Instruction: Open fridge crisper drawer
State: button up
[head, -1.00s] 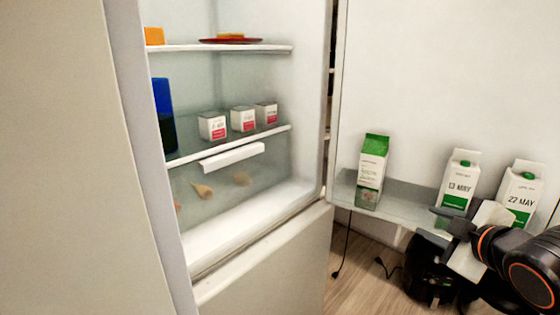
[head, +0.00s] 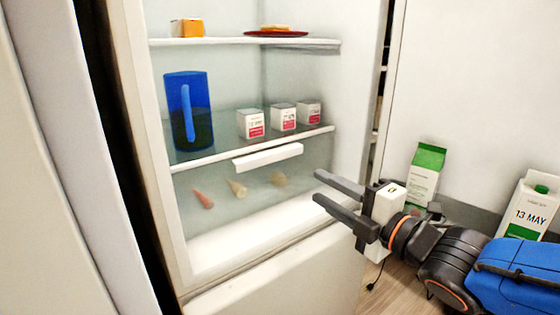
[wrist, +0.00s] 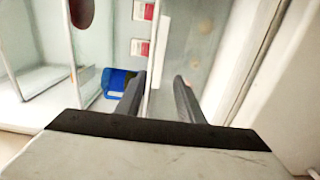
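The crisper drawer (head: 240,195) is the clear-fronted compartment at the bottom of the open fridge, with vegetables visible behind its front. Its white handle (head: 268,156) runs along the upper edge, just under the lower shelf. The drawer looks closed. My gripper (head: 317,186) is open and empty, to the right of the handle and a little lower in the head view, its fingers pointing left toward the fridge. In the wrist view my gripper (wrist: 160,98) shows two spread fingers with nothing between them, and the drawer front (wrist: 190,50) is beyond them.
A blue pitcher (head: 188,112) and several small white cartons (head: 283,118) stand on the lower shelf. A red plate (head: 276,33) and an orange box (head: 187,28) are on the upper shelf. The open fridge door (head: 470,90) at right holds milk cartons (head: 427,172).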

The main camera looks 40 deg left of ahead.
aim_at(273, 159)
jog(key=x, duration=1.7)
